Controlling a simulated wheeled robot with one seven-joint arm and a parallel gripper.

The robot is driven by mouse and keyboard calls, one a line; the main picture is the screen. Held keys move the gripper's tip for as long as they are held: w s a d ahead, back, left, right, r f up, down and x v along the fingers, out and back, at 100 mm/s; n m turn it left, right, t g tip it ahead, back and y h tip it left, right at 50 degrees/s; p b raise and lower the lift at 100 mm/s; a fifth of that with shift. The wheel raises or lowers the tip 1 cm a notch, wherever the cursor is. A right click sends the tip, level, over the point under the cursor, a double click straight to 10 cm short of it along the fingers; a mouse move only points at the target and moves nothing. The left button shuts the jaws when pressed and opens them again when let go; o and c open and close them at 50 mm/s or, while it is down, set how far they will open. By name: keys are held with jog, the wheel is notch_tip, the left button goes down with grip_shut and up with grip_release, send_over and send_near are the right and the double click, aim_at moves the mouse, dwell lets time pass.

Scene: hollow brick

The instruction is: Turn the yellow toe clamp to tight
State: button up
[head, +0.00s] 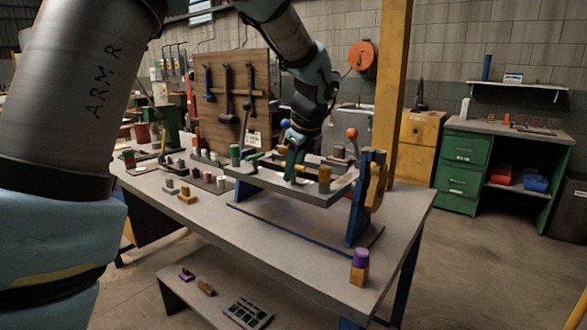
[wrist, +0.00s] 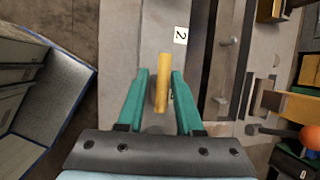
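The yellow toe clamp (wrist: 162,84) shows in the wrist view as a narrow yellow bar over a grey plate (wrist: 150,30), by a white label marked 2. My gripper (wrist: 160,72) has green fingers standing apart on either side of the bar. A gap shows on the left of it, and the right finger is very close; contact cannot be told. In the head view my gripper (head: 292,166) reaches down over the raised fixture plate (head: 313,193), and the clamp is hard to make out there.
A green-topped post (head: 235,156) and a yellow cylinder (head: 324,180) stand on the fixture plate. An orange ball knob (head: 351,133) rises at its right. A purple-topped block (head: 359,267) stands at the workbench's (head: 300,270) front right corner. The front of the bench is mostly clear.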

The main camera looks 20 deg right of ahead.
grip_shut()
jog(key=shift+n, duration=0.4)
jog(key=n+y+p, duration=0.1)
jog(key=n+p, duration=0.1)
jog(key=n+g+y+p, duration=0.1)
jog(key=n+p, duration=0.1)
jog(key=n, duration=0.1)
jog(key=shift+d+r+n, duration=0.15)
jog(key=shift+r+n, duration=0.05)
jog(key=shift+n, duration=0.1)
jog(key=n+g+y+p, duration=0.1)
jog(key=n+p, duration=0.1)
jog(key=n, duration=0.1)
jog(key=n+g+y+p, duration=0.1)
jog(key=n+p, duration=0.2)
jog(key=shift+w, duration=0.1)
jog(key=n+g+p, duration=0.1)
jog(key=n, duration=0.1)
jog(key=n+g+p, duration=0.1)
jog(key=n, duration=0.2)
jog(key=shift+w+d+f+y, duration=0.1)
jog(key=shift+y, duration=0.2)
jog(key=shift+n+p, duration=0.35)
jog(key=shift+n, duration=0.05)
jog(key=shift+o, duration=1.7)
grip_release()
jog(key=shift+f, duration=0.1)
